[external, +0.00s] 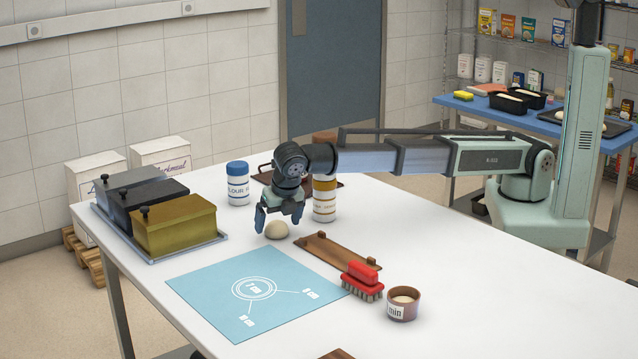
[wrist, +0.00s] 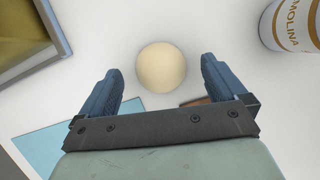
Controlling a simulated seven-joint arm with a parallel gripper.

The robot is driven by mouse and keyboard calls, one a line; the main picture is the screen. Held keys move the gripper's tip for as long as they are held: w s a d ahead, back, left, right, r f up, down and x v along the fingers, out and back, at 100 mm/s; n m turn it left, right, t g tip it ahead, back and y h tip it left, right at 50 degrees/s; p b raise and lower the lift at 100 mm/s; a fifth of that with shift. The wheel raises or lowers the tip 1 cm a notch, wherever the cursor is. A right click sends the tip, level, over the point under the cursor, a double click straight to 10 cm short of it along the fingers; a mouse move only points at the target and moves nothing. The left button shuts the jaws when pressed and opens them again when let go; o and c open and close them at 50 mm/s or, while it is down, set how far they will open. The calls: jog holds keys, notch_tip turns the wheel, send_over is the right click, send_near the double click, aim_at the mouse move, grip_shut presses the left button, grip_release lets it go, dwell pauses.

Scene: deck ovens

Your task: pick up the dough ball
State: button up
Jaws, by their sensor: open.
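The dough ball (external: 276,230) is a small cream-coloured ball on the white table, just behind the blue mat. In the wrist view the dough ball (wrist: 161,67) lies ahead of the gap between the fingers, roughly centred between them. My gripper (external: 279,218) is just above the ball, pointing down. In the wrist view my gripper (wrist: 160,85) has its two blue fingers spread wide apart. Nothing is between them in grasp. I cannot tell the exact height of the fingertips over the table.
A tray (external: 222,238) with lidded boxes stands left. A wooden board (external: 338,254), red brush (external: 362,282) and small cup (external: 403,304) lie to the right. The blue mat (external: 205,280) is clear.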

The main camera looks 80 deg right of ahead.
jog(key=shift+w+d+f, duration=0.1)
jog(key=shift+d+f, duration=0.05)
jog(key=shift+f, duration=0.25)
jog(key=shift+c, duration=0.3)
jog(key=c, duration=1.1)
